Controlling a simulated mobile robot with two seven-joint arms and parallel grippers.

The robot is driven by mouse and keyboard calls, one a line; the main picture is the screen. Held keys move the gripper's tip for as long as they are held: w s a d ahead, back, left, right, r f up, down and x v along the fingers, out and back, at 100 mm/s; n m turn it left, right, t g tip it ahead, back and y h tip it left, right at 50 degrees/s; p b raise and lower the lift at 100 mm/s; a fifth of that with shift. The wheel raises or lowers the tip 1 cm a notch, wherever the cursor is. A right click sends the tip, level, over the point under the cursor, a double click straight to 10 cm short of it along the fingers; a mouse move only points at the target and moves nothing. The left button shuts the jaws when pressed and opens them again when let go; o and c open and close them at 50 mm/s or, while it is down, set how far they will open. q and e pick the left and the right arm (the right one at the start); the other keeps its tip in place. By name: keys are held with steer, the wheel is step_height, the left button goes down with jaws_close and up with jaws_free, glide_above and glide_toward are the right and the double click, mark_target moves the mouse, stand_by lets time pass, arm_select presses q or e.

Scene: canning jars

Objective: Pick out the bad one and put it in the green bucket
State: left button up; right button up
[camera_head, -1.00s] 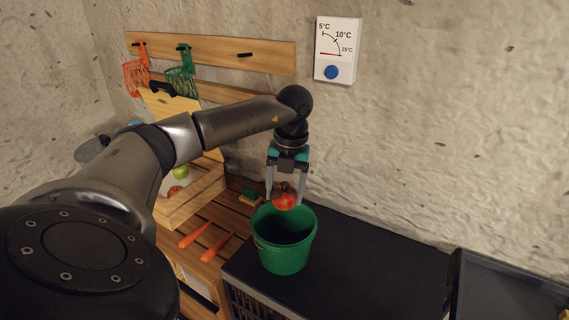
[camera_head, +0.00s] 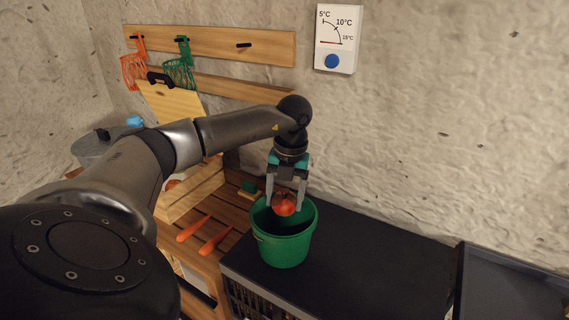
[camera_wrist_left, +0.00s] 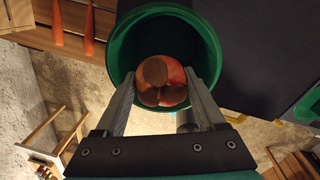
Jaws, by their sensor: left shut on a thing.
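My left gripper (camera_head: 286,203) is shut on a red apple-like fruit (camera_head: 285,206) with brown patches. The fruit is at the mouth of the green bucket (camera_head: 283,249), its lower part level with the rim. In the left wrist view the fruit (camera_wrist_left: 162,80) sits between the fingertips (camera_wrist_left: 162,88), with large dark brown spots on its face, and the green bucket (camera_wrist_left: 122,50) rings it from behind. The bucket stands upright on the dark counter. My right gripper is not in view.
Two carrots (camera_head: 214,242) lie on the slatted wooden bench left of the bucket, near a wooden crate (camera_head: 195,193). A green-and-dark brush-like item (camera_head: 249,188) lies behind. The black counter (camera_head: 370,262) to the right is clear up to a dark tray (camera_head: 515,285). A thermometer (camera_head: 338,40) hangs on the wall.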

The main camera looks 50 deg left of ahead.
arm_select(q)
steer(key=shift+f+b, duration=2.35)
steer(key=shift+f, duration=1.75)
steer(key=shift+f+b, duration=1.55)
steer(key=shift+f, duration=0.95)
steer(key=o, duration=0.8)
steer(key=shift+r, duration=0.1)
steer(key=r+p, duration=0.1)
steer(key=r, duration=0.4)
steer(key=r+p, duration=0.1)
steer(key=r, duration=0.4)
steer(key=d+r, duration=0.1)
steer(key=r, duration=0.4)
steer(key=shift+w+p, duration=0.4)
steer(key=shift+s, duration=0.1)
